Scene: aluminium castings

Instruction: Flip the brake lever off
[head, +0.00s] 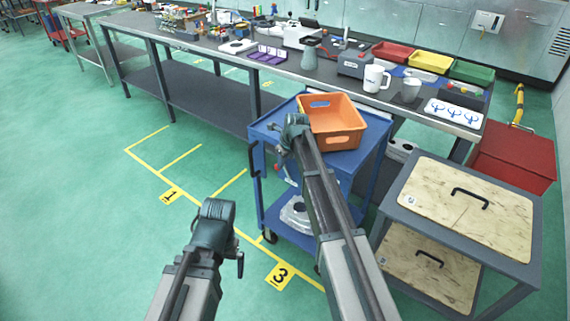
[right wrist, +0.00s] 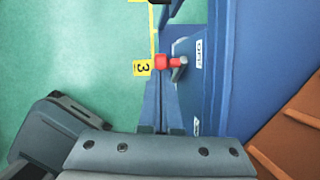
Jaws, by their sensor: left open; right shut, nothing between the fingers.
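The brake lever, with a red grip (right wrist: 165,62) and a grey end (right wrist: 179,66), is on the side of the blue cart (head: 375,160). A white label (right wrist: 198,54), apparently reading OFF, is right of it in the right wrist view. My left gripper (head: 240,264) is open and empty, away from the cart above the floor.
An orange crate (head: 334,137) sits on the cart top. A metal casting (head: 296,214) lies on its lower shelf. A grey cabinet with wooden panels (head: 466,206) stands close on the right. A long workbench (head: 213,52) runs behind. The green floor left is clear.

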